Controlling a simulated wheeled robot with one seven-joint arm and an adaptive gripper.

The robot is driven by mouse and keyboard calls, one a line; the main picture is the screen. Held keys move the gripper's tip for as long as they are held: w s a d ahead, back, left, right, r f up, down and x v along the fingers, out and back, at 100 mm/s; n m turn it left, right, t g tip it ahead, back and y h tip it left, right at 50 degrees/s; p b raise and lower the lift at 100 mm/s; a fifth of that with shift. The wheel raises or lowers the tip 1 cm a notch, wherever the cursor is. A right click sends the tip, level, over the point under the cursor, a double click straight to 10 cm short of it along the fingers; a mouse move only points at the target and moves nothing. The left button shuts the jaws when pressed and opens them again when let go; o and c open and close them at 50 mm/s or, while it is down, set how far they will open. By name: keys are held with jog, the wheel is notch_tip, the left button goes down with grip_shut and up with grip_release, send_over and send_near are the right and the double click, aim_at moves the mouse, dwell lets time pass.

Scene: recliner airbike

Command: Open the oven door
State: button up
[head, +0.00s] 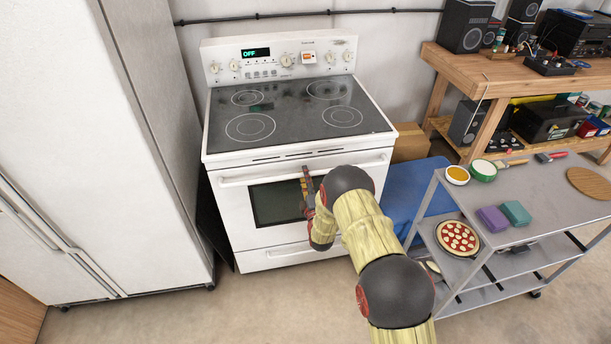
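The white oven (295,215) stands against the back wall with a black glass cooktop and a panel reading OFF. Its door (234,207) has a dark window (276,205) and looks closed. The white horizontal door handle (258,179) runs along the door's top edge. My arm reaches in from the lower right, and my gripper (305,178) is at about the middle of the handle, overlapping it. The gripper is small and partly hidden by my wrist. I cannot tell whether its fingers are around the handle, or open or shut.
A tall white fridge (75,130) stands close on the left. A metal cart (545,222) with a pizza (458,237) and bowls is at the right. A blue box (415,190) sits between oven and cart. Bare floor (200,315) lies in front of the oven.

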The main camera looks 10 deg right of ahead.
grip_shut()
jog(key=shift+s+f, duration=0.15)
dwell(0.4)
